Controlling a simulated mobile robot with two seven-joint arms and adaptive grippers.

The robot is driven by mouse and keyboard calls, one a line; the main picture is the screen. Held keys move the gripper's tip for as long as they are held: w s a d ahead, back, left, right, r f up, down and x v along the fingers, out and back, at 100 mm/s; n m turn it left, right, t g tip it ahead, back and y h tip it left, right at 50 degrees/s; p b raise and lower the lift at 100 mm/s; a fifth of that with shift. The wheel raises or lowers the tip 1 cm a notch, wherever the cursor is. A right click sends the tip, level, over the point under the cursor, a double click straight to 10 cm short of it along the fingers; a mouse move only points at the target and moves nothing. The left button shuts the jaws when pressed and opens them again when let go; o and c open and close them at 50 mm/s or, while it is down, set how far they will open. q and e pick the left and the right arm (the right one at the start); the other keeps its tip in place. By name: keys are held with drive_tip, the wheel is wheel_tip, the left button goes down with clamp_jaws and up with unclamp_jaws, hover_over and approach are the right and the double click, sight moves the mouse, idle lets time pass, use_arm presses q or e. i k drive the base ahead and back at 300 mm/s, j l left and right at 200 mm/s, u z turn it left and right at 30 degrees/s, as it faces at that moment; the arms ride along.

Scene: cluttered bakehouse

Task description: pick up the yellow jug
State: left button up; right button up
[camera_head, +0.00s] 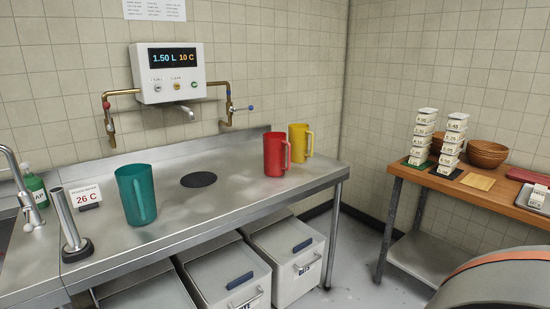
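The yellow jug (299,141) stands upright near the back right corner of the steel counter (225,210). Its handle points right. A red jug (275,155) stands just in front and to its left, and hides part of the yellow jug's lower left side. A green jug (136,195) stands farther left on the same counter, with its handle toward me. Neither of my grippers shows in the head view.
A water meter box (168,71) with pipes and a spout hangs above the counter. White lidded bins (285,262) stand below. A wooden-topped table (470,195) at right bears stacked tubs and bowls (487,152). A grey rounded object (500,280) fills the lower right.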

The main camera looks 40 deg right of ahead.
sight(298, 133)
drive_tip(key=z, duration=1.4)
drive_tip(key=i+l+u, duration=0.3)
drive_tip(key=i+l, duration=0.55)
